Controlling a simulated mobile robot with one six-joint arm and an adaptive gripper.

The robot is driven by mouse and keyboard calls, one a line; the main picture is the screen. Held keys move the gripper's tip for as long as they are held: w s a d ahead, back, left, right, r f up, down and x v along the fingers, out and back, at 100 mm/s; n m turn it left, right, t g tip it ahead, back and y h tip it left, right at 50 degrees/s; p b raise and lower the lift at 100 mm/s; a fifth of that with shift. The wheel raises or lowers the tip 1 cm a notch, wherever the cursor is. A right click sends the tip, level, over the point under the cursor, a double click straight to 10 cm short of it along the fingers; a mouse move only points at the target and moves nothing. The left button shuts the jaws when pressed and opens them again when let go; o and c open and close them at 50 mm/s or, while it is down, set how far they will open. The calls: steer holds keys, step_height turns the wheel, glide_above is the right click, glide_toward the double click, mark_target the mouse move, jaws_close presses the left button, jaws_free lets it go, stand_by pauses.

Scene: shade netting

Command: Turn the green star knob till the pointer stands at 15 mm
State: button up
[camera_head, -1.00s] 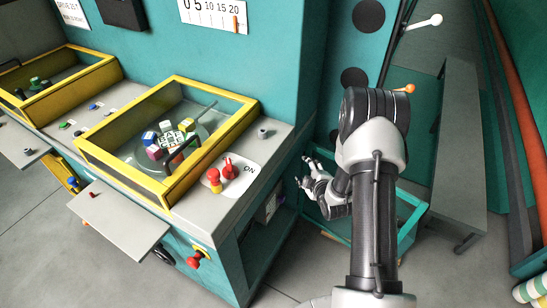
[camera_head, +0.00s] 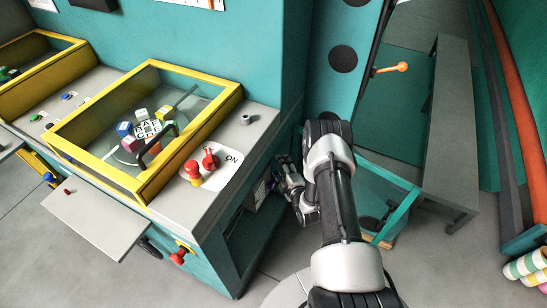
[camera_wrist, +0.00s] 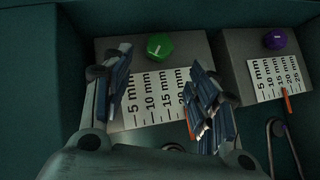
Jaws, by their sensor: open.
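The green star knob (camera_wrist: 160,46) sits at the top of a grey panel in the wrist view, with a pale mark on its face. Below it is a white scale card (camera_wrist: 155,103) marked in mm, with 5, 10 and 15 readable. My gripper (camera_wrist: 161,68) is open and empty, its fingers on either side of the card and its tips just short of the knob. The right finger covers the card's right end. A small orange piece beside that finger may be the pointer; its reading cannot be told. In the head view my gripper (camera_head: 288,182) is by the cabinet's lower opening.
A purple knob (camera_wrist: 275,39) with its own scale card (camera_wrist: 277,80) and orange pointer (camera_wrist: 287,101) is on the right-hand panel. A bent metal handle is below it. In the head view, a teal-framed cart (camera_head: 395,213) stands right of my arm.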

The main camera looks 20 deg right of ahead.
steer(key=b+x, duration=0.3)
steer(key=x, duration=0.6)
steer(key=shift+w, duration=0.15)
steer(key=shift+c, duration=0.4)
steer(key=c, duration=1)
steer(key=m+g+y, duration=0.2)
steer(key=g, duration=0.1)
steer(key=r+m+g+y, duration=0.1)
steer(key=m+g, duration=0.1)
steer(key=shift+w+d+y+p, duration=0.25)
steer(key=shift+d+y+p, duration=0.05)
steer(key=shift+d+p, duration=0.1)
